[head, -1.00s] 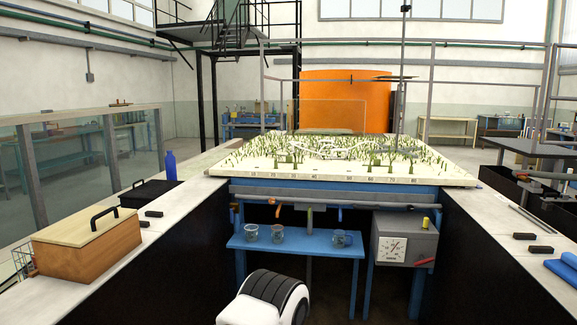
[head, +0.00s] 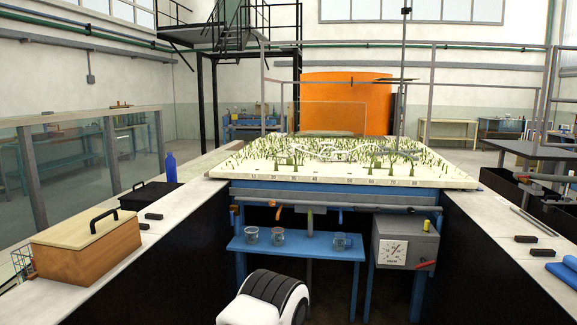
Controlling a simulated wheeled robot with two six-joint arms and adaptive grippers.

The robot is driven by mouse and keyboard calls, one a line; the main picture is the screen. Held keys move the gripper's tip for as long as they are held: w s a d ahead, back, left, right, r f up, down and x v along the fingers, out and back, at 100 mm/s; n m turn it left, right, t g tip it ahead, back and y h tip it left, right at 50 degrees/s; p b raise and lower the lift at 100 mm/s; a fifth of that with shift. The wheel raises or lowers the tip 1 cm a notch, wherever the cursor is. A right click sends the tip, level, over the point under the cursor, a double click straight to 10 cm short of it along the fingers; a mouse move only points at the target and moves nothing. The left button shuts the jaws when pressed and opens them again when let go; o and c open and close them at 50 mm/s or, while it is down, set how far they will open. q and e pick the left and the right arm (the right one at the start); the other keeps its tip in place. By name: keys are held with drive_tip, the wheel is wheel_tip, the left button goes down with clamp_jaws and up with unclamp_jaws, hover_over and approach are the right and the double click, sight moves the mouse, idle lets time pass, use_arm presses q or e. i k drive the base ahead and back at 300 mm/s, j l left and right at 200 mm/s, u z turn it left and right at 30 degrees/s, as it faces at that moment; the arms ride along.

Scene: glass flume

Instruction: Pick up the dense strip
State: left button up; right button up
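A pale board (head: 340,181) covered with many small green plant-like tufts lies on the blue-framed table straight ahead. The tufts stand closer together in some places than in others. I cannot make out a separate piece that is clearly the dense strip. Neither of my grippers shows in the head view. A white and black rounded part at the bottom centre looks like part of my own body.
Pale counters flank a dark gap. The left one holds a wooden box (head: 88,258), a black case (head: 150,194) and a blue bottle (head: 171,167). A blue shelf (head: 297,246) with glass beakers and a grey dial box (head: 404,240) sit below the board.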

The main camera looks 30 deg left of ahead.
sight(290, 161)
drive_tip(key=i+j, duration=0.3)
drive_tip(key=i, duration=0.2)
drive_tip(key=i+j+u, duration=0.1)
drive_tip(key=i+j, duration=0.2)
drive_tip(key=i, duration=0.15)
drive_tip(key=i+j, duration=0.3)
drive_tip(key=i, duration=0.2)
drive_tip(key=i+j, duration=0.25)
drive_tip(key=i, duration=0.25)
drive_tip(key=i+j+u, duration=0.1)
drive_tip(key=i+j, duration=0.2)
drive_tip(key=i, duration=0.2)
